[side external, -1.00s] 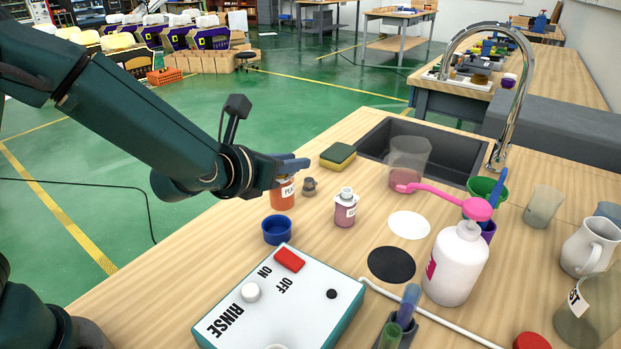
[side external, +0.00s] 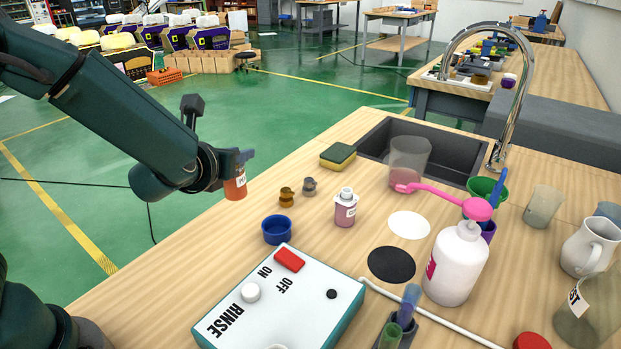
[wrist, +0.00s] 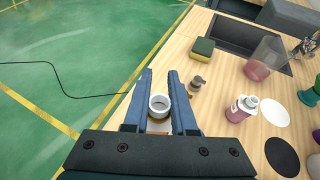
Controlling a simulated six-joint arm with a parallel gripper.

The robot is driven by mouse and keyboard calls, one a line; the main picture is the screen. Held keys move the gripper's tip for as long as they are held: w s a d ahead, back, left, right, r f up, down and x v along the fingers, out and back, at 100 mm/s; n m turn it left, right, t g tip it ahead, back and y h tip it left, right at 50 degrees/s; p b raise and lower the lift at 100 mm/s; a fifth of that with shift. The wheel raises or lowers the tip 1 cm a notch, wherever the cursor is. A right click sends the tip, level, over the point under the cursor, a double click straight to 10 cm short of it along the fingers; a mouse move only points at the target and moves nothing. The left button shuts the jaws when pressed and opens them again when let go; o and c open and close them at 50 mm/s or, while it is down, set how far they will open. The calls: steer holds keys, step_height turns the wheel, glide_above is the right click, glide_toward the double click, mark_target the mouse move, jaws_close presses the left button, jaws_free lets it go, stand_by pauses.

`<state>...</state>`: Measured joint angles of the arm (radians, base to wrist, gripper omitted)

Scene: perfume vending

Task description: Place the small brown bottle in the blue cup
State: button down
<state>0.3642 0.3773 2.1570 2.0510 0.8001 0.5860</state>
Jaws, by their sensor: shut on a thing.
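My gripper (side external: 243,158) is shut on an orange-brown bottle (side external: 236,186) with a white label, held upright near the left table edge. In the wrist view the bottle's white open rim (wrist: 159,103) sits between the two blue fingers. The blue cup (side external: 277,231) stands on the table, to the right of and below the held bottle in the side view; I cannot make it out in the wrist view. A small brown piece (side external: 287,197) stands on the table between the held bottle and a grey piece (side external: 309,186).
A pink bottle (side external: 345,209), a sponge (side external: 338,155) and the rinse box (side external: 285,305) surround the blue cup. A white pump bottle (side external: 455,265), a clear beaker (side external: 409,157) and a sink (side external: 440,150) are further right. White and black discs lie flat. Green floor lies left of the table.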

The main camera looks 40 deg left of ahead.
steer(key=shift+w+d+f, duration=0.5)
steer(key=shift+d+f, duration=0.55)
steer(key=shift+f, duration=0.35)
steer(key=shift+w+d+f, duration=0.5)
steer(key=shift+d+f, duration=0.6)
steer(key=shift+f, duration=0.25)
steer(key=shift+w+d+f, duration=0.5)
steer(key=shift+d+f, duration=0.55)
steer(key=shift+f, duration=0.35)
steer(key=shift+f, duration=0.2)
steer(key=c, duration=0.7)
jaws_free()
steer(key=shift+c, duration=0.2)
steer(key=shift+r, duration=0.1)
